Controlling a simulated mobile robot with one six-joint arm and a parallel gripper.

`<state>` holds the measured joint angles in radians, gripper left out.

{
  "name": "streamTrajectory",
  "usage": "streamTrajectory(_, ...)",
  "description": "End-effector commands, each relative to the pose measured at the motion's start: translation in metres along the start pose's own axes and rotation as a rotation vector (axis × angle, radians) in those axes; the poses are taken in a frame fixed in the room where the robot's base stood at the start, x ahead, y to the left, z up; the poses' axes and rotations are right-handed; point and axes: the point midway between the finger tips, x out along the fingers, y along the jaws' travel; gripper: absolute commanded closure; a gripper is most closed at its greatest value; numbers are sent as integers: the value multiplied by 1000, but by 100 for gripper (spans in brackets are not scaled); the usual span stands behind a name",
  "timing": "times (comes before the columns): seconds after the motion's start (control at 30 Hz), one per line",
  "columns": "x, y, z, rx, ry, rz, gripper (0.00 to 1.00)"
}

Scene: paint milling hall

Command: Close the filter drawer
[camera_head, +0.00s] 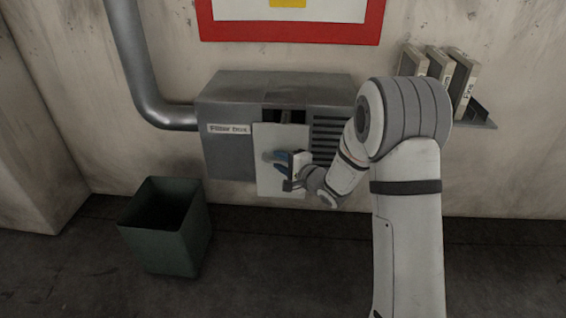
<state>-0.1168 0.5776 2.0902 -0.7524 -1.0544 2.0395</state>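The filter drawer (266,140) has a light grey front panel and stands out from the grey filter box (225,160) on the wall. A dark gap shows above the panel, between it and the box. My gripper (283,168) is in front of the panel, near its middle, close to what looks like a small handle (268,156). The fingers are small and partly hidden by the wrist, and I cannot tell whether they touch the handle or panel.
A dark green open bin (165,225) stands on the floor, front left of the box. A grey pipe (140,70) enters the box at left. A shelf with binders (463,80) is right, partly behind my arm. A red-framed sign (290,18) hangs above.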

Motion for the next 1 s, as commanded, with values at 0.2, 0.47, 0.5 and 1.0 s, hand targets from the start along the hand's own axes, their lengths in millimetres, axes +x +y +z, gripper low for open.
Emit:
streamTrajectory(0.2, 0, 0, 0, 0, 0, 0, 92)
streamTrajectory(0.47, 0, 0, 0, 0, 0, 0, 100)
streamTrajectory(0.5, 0, 0, 0, 0, 0, 0, 100)
streamTrajectory(1.0, 15, -7, -15, 1, 0, 1, 100)
